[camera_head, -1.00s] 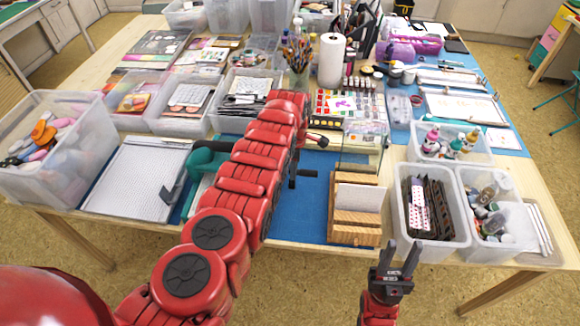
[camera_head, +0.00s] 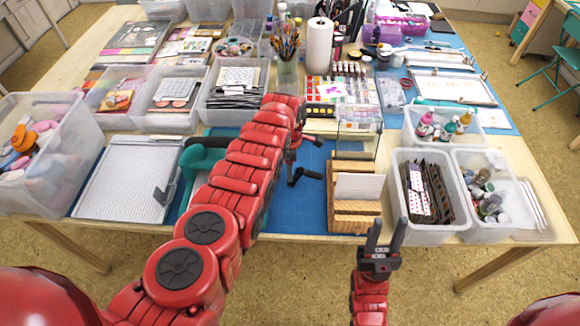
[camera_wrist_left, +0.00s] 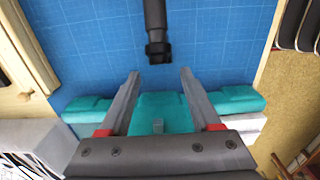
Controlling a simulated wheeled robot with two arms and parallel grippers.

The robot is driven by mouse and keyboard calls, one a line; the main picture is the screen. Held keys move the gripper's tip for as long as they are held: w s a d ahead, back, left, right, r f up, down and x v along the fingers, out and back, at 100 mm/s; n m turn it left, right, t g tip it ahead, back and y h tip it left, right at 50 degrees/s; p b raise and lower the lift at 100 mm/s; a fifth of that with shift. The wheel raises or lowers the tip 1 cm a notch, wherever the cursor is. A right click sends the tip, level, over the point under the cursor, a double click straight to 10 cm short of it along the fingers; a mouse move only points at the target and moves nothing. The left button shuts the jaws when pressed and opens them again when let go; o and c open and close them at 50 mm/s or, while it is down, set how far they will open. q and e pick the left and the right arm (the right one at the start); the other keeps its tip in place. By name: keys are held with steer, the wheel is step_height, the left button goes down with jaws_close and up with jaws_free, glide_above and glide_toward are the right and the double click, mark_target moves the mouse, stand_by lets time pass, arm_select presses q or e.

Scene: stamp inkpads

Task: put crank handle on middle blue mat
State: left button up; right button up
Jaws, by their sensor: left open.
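The black crank handle (camera_head: 304,176) is over the blue mat (camera_head: 300,212), left of the wooden rack. In the left wrist view the handle (camera_wrist_left: 156,32) hangs in from the top, its end just beyond and between my left fingertips (camera_wrist_left: 158,78). My left gripper is open with nothing between its fingers. In the head view my red left arm mostly hides it, with a dark part (camera_head: 291,150) showing near the handle. A teal machine (camera_head: 200,162) stands left of my arm, and teal parts show below my fingers in the wrist view. My right gripper (camera_head: 386,226) is open and empty at the table's front edge.
The wooden rack (camera_head: 345,222) with a white card stands right of the handle. Clear bins (camera_head: 440,236) are at the front right. A white gridded board (camera_head: 128,180) lies at the left. Some blue mat is bare between my left arm and the rack.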

arm_select(q)
step_height(320, 180, up, 12)
steer(key=p, duration=0.2)
steer(key=shift+r+p, duration=0.2)
steer(key=shift+p, duration=0.15)
stand_by(0.4)
